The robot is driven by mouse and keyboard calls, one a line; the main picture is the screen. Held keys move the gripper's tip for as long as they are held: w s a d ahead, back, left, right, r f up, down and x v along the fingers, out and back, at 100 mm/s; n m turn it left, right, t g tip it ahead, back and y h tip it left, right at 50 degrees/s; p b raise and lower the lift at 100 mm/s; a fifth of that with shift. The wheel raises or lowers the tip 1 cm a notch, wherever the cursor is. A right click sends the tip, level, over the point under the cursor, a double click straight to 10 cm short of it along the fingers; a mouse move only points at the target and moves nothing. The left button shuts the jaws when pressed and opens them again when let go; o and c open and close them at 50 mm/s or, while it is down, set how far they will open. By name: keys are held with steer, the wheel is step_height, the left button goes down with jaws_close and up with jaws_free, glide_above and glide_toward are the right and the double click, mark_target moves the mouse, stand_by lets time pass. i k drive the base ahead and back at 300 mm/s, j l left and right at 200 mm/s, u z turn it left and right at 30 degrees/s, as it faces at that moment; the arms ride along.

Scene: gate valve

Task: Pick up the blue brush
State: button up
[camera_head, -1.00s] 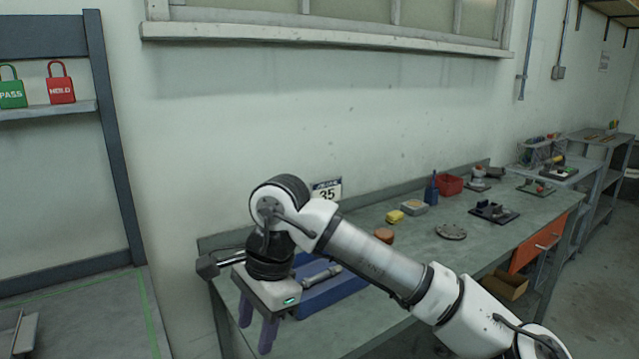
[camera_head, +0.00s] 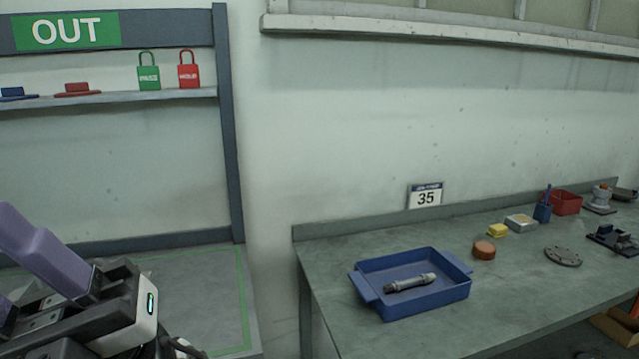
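I cannot make out a blue brush for sure. A small blue piece (camera_head: 17,94) lies at the left end of the OUT shelf, too small to identify. A blue upright item in a blue holder (camera_head: 543,208) stands at the back of the workbench; whether it is a brush I cannot tell. My gripper (camera_head: 10,265) is at the lower left edge, partly cut off, its purple fingers apart and nothing seen between them. It is in front of the shelf unit, below the shelf, away from both blue items.
The workbench (camera_head: 400,342) holds a blue tray (camera_head: 440,304) with a grey metal cylinder (camera_head: 410,283), an orange disc (camera_head: 484,250), a yellow block (camera_head: 497,230), a flange (camera_head: 563,256) and a red bin (camera_head: 566,202). The shelf (camera_head: 110,101) carries a red piece (camera_head: 77,89) and two padlock-shaped tags.

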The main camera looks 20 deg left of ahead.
mark_target(549, 186)
steer(key=i+l+z, duration=0.4)
steer(key=i+l, duration=0.45)
steer(key=l, duration=0.1)
